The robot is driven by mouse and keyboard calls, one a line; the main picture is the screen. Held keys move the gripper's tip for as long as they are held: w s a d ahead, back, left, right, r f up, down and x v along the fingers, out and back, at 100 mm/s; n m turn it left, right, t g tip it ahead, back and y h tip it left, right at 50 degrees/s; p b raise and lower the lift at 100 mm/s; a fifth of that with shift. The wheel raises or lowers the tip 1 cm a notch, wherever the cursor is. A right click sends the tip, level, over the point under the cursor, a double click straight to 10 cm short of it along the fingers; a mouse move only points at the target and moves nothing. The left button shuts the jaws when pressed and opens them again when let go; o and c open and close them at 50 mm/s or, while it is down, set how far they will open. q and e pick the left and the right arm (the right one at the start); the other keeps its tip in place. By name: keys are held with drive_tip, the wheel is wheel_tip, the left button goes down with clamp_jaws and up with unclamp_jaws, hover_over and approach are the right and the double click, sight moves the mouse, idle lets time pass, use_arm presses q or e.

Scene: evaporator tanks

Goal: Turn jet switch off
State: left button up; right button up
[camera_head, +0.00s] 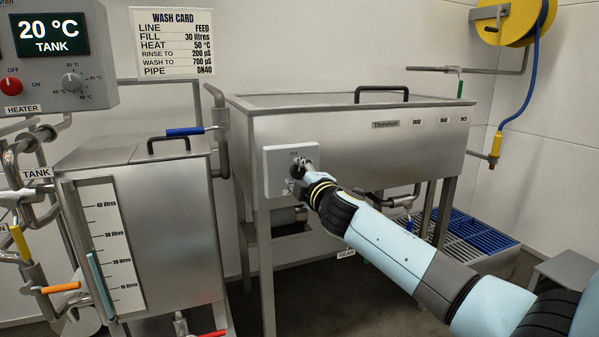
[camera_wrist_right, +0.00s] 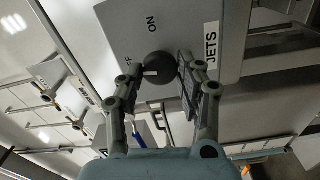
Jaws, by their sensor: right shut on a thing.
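The jet switch is a round black knob (camera_wrist_right: 160,66) on a pale grey box, labelled JETS, in the right wrist view. Its white mark lies on the knob's left side in that view, towards the partly covered OFF lettering. ON stands above the knob there. My right gripper (camera_head: 301,172) reaches the switch box (camera_head: 275,178) on the front of the steel trough in the head view. Its two fingers (camera_wrist_right: 159,80) are shut on the knob, one on each side. The knob is mostly hidden behind the gripper in the head view. My left gripper is not in view.
The steel trough (camera_head: 350,140) stands on legs behind the box. A smaller tank (camera_head: 165,235) with a level scale stands at left, below the heater panel (camera_head: 55,55). A blue grate (camera_head: 455,240) lies low at right. A yellow hose reel (camera_head: 515,20) hangs top right.

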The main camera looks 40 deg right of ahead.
drive_tip(key=shift+f+n, duration=0.15)
drive_tip(key=shift+n, duration=0.95)
drive_tip(key=o, duration=0.9)
drive_tip(key=shift+c, duration=0.2)
drive_tip(key=shift+o, duration=1.2)
drive_tip(key=v, duration=1.2)
drive_tip(key=shift+a, duration=0.1)
